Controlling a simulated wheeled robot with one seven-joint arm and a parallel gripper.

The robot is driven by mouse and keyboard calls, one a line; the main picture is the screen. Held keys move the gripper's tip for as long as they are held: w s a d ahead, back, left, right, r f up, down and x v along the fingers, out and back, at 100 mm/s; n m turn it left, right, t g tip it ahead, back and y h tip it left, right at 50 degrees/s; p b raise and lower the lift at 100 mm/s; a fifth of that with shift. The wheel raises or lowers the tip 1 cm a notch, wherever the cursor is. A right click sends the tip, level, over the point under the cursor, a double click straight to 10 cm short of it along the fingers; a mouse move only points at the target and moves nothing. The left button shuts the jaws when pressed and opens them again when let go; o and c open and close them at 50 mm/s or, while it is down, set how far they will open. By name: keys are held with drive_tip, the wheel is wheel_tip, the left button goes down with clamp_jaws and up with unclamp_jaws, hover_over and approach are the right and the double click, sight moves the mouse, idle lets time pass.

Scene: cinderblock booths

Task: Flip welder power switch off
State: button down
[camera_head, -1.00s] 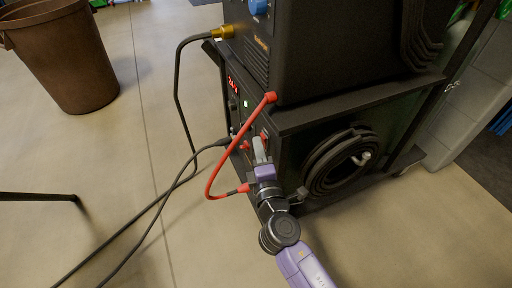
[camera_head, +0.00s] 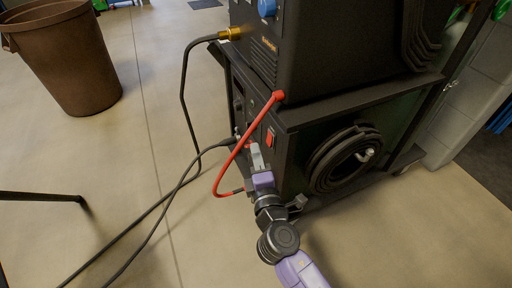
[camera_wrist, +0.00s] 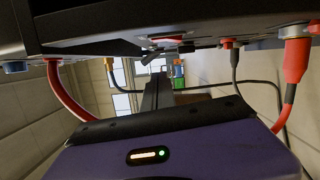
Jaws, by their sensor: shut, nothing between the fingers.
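The black welder (camera_head: 300,130) stands on the right in the head view, with its front panel facing left. A red rocker switch (camera_head: 270,137) shows at the panel's right edge; its exact position is too small to read. The panel's display area is dark. My gripper (camera_head: 256,150) is shut and empty, its tips just below and left of the switch and close to the panel. I cannot tell whether they touch it. In the wrist view, the welder's front runs across the top, seen at a steep angle, above my purple gripper body.
A red cable (camera_head: 222,172) arcs close to the left of my gripper. Black cables (camera_head: 165,188) run from the panel onto the floor. A coiled black hose (camera_head: 340,160) hangs on the welder's side.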

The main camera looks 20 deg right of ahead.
drive_tip(key=v, duration=0.7)
drive_tip(key=shift+s+a+r, duration=0.25)
